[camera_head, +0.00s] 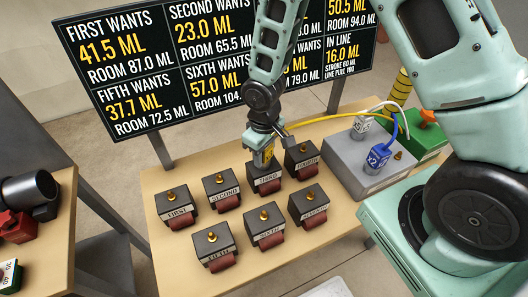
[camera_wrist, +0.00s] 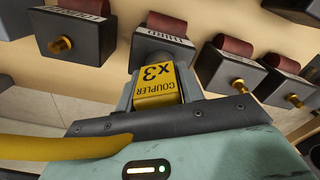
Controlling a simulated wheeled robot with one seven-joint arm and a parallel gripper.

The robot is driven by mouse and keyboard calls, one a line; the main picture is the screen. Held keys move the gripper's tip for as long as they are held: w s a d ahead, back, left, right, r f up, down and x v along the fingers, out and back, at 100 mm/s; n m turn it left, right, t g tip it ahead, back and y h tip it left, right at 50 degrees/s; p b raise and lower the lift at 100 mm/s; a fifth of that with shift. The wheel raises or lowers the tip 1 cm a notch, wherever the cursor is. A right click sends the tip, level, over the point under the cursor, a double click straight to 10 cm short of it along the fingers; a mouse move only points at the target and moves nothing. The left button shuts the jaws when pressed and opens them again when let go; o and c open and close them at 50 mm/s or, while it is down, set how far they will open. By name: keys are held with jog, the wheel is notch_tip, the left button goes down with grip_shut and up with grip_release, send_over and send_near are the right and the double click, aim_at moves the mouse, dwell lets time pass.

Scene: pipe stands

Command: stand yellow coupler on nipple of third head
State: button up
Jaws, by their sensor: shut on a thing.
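My gripper (camera_head: 262,158) is shut on the yellow coupler (camera_head: 268,154), which has a yellow hose running off to the right. In the wrist view the coupler (camera_wrist: 156,84) reads "COUPLER x3" and sits between my fingers. The third head (camera_head: 264,181), a dark block with a red part in front, is right below my gripper in the back row. It also shows in the wrist view (camera_wrist: 165,45), just beyond the coupler. Its nipple is hidden behind the coupler and fingers, so I cannot tell whether the coupler touches it.
Second head (camera_head: 221,190) and fourth head (camera_head: 303,162) stand close on either side, with brass nipples. More heads fill the front row. A grey box (camera_head: 350,170) at right bears a blue coupler (camera_head: 378,156) and a white-hosed coupler (camera_head: 361,127). A display board (camera_head: 205,60) stands behind.

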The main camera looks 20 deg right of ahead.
jog(key=shift+f, duration=0.1)
jog(key=o, duration=1.1)
jog(key=shift+c, duration=0.2)
notch_tip(320, 180, up, 17)
jog(key=b, duration=0.1)
jog(key=shift+r, duration=0.2)
